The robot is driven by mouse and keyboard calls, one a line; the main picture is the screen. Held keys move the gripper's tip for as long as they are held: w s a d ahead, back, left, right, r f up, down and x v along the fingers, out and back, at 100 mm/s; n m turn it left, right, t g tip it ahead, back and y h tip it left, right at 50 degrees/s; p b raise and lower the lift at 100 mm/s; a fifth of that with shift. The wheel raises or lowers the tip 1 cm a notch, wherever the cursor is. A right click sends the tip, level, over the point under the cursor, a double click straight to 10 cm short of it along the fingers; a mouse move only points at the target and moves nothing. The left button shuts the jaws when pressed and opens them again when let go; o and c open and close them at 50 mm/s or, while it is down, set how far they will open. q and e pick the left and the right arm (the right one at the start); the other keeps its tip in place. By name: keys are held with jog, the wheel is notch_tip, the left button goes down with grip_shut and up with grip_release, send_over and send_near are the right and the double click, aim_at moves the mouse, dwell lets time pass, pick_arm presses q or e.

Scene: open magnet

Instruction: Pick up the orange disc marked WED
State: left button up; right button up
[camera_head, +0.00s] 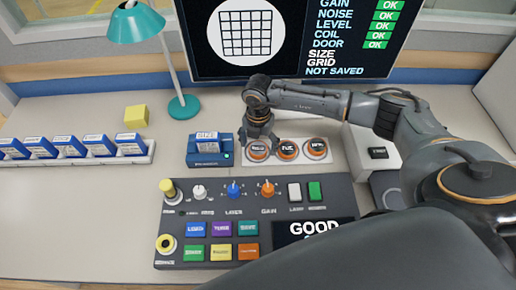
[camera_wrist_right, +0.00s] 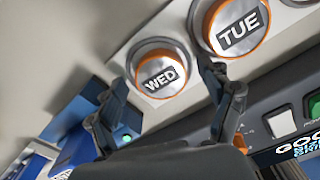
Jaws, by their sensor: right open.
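The disc marked WED (camera_wrist_right: 160,75) has a white top with a dark label and an orange rim. It sits in a pale holder (camera_wrist_right: 145,22), and in the head view it is the left one (camera_head: 257,151) of three discs in a row. My right gripper (camera_head: 260,137) points down over it, partly covering it. In the right wrist view the two fingers of my right gripper (camera_wrist_right: 167,80) are apart, one on each side of the WED disc, with nothing held. Whether they touch it I cannot tell. My left gripper is not in view.
The disc marked TUE (camera_wrist_right: 238,25) sits close beside WED. A blue box with a SIZE card (camera_head: 208,148) stands just left of the holder. A control panel (camera_head: 330,195) lies in front, a monitor (camera_head: 300,40) behind. A teal lamp (camera_head: 183,106) stands back left.

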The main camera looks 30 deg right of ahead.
jog(key=c, duration=1.3)
jog(key=shift+o, duration=0.2)
jog(key=shift+r, duration=0.1)
